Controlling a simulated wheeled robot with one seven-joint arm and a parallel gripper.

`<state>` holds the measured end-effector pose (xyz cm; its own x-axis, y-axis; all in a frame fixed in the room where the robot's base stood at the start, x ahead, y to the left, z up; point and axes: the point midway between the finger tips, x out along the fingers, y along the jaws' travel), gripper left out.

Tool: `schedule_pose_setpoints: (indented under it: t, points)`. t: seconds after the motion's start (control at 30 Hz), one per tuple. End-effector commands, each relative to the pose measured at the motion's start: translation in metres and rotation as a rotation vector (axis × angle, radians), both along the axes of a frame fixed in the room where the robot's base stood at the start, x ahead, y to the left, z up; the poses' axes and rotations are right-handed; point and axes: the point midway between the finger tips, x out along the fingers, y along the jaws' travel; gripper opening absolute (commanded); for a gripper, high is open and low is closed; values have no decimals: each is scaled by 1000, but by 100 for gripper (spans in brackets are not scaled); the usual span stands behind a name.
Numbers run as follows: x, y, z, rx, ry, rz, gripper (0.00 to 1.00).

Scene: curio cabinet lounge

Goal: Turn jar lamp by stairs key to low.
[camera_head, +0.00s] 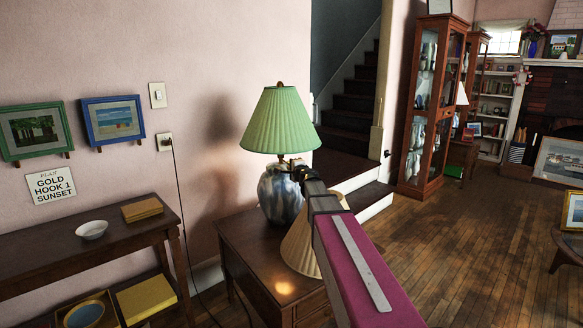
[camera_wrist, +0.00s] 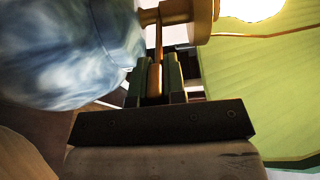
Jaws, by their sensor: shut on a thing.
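The jar lamp has a pleated green shade (camera_head: 281,120) and a mottled blue-grey jar body (camera_head: 277,195). It stands on a dark wooden table (camera_head: 240,248) beside the stairs. My gripper (camera_head: 297,166) reaches in just under the shade, at the right of the lamp's neck. In the wrist view, the gripper's fingers (camera_wrist: 157,72) are shut on a thin brass key (camera_wrist: 155,82) that hangs below the brass socket (camera_wrist: 185,14). A bright bulb (camera_wrist: 250,8) glows beside the socket under the shade. The key's setting cannot be read.
A cream cone-shaped shade (camera_head: 298,248) stands on the same table, partly behind my arm. A shelf table at left holds a white bowl (camera_head: 92,229). Stairs (camera_head: 357,105) and a glass cabinet (camera_head: 430,100) stand behind. The wooden floor (camera_head: 450,250) at right is clear.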

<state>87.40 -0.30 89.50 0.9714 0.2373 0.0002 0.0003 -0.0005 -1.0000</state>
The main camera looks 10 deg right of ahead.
Motion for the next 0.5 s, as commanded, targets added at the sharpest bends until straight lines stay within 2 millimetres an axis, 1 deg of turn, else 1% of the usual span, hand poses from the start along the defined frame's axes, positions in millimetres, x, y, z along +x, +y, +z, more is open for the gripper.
schedule_pose_setpoints:
  t: [0.33,0.37,0.4,0.43,0.5]
  points:
    - [0,-1,0,1,1,-1,0]
    - [0,-1,0,1,1,-1,18]
    - [0,-1,0,1,1,-1,31]
    - [0,0,0,1,1,-1,37]
    - [0,0,0,1,1,-1,37]
